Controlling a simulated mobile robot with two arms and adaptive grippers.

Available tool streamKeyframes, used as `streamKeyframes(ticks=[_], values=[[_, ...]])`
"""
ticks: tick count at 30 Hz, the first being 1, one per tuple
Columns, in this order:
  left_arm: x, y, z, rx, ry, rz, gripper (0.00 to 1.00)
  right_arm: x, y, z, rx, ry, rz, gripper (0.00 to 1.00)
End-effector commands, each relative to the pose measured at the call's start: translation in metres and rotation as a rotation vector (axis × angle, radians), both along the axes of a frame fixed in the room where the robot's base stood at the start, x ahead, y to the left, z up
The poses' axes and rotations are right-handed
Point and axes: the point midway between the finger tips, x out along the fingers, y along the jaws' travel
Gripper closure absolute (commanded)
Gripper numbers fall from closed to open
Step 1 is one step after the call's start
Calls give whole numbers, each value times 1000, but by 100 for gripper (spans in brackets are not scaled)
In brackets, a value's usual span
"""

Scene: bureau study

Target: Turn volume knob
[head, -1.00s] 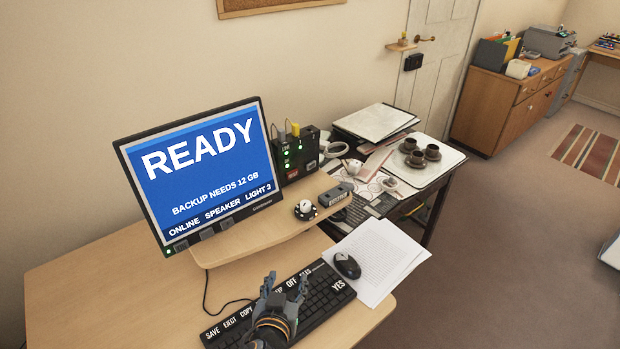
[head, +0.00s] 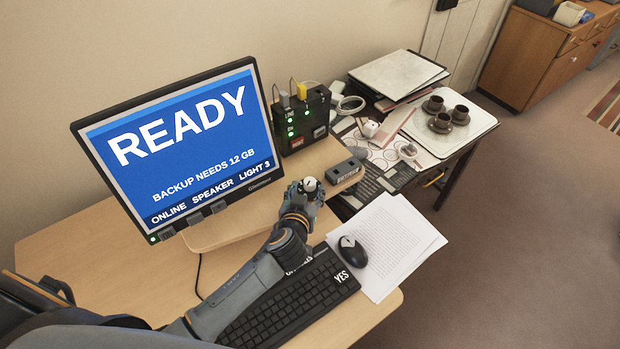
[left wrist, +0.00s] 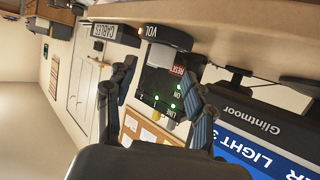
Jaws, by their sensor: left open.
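The volume knob (head: 310,183) is a small round knob with a pale top on the monitor's wooden stand (head: 222,232). In the left wrist view a dark rounded body marked VOL (left wrist: 165,34) shows at the top, beyond the fingertips. My left gripper (head: 302,192) is at the knob in the head view and hides its lower part. In the left wrist view my left gripper (left wrist: 158,85) has its two fingers spread apart with nothing held between them. I cannot tell whether a finger touches the knob. My right gripper is out of view.
The monitor (head: 180,150) reads READY, with SPEAKER below. A small dark box (head: 344,172) sits right of the knob, and a black box with green lights (head: 301,122) behind it. The keyboard (head: 290,300), mouse (head: 352,252) and papers (head: 395,240) lie in front.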

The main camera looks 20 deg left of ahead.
Motion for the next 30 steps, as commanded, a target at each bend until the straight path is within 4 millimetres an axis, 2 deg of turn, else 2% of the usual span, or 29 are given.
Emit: streamKeyframes(ticks=[3,7,13,18,21,29,30], values=[[21,3,-7,2,0,0,46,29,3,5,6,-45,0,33],[35,4,-14,0,0,0,46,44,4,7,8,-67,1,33],[45,5,-19,0,0,-1,46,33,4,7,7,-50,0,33],[46,5,-20,-1,0,-1,46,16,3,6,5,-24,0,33],[46,5,-20,-1,0,-1,46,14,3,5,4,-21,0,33],[46,5,-20,-1,0,-1,99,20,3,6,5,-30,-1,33],[46,5,-20,-1,0,-1,100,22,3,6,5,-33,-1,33]])
